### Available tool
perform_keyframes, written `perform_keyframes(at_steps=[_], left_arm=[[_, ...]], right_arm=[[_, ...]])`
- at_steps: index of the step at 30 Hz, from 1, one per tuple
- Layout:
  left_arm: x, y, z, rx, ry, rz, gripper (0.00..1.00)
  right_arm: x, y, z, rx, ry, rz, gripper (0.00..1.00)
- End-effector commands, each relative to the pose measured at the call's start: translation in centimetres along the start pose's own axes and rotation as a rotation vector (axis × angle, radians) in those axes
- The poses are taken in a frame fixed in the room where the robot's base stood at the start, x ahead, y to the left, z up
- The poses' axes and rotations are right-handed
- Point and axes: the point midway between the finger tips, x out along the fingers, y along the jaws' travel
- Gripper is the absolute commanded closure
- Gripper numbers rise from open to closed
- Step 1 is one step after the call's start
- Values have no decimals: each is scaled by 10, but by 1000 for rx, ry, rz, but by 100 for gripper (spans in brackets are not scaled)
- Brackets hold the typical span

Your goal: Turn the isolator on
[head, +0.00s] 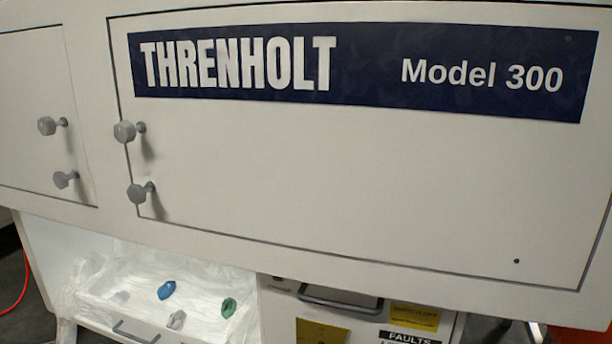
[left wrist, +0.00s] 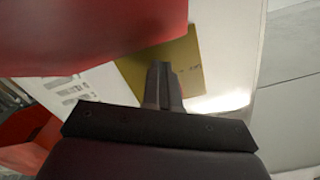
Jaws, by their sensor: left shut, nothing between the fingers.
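A large white cabinet (head: 380,165) marked THRENHOLT Model 300 fills most of the head view. I cannot make out an isolator switch or its handle for certain in either view. A yellow plate (head: 322,331) shows on the white front below the cabinet, cut off by the bottom edge. In the left wrist view, my left gripper (left wrist: 161,68) is shut and empty, with its fingertips in front of a yellow plate (left wrist: 185,55) on a white panel. Whether they touch it is not clear. Neither gripper shows in the head view.
A red surface (left wrist: 95,30) covers the upper left of the left wrist view, close to the fingers. Grey knobs (head: 125,132) stick out from the cabinet. Below it are a plastic-lined white tray (head: 120,300) with small coloured items, a handle (head: 340,299) and a FAULTS label (head: 410,338).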

Motion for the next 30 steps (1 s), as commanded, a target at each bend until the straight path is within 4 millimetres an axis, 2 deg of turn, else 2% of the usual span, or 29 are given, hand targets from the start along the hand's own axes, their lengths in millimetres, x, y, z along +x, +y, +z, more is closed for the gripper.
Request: perform_keyframes(at_steps=[1,21,30], left_arm=[[2,-2,-6,-1,15,-4,100],[4,-21,-8,-2,21,-9,100],[3,-21,2,-1,20,-8,100]], right_arm=[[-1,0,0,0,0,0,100],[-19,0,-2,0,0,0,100],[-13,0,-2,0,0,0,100]])
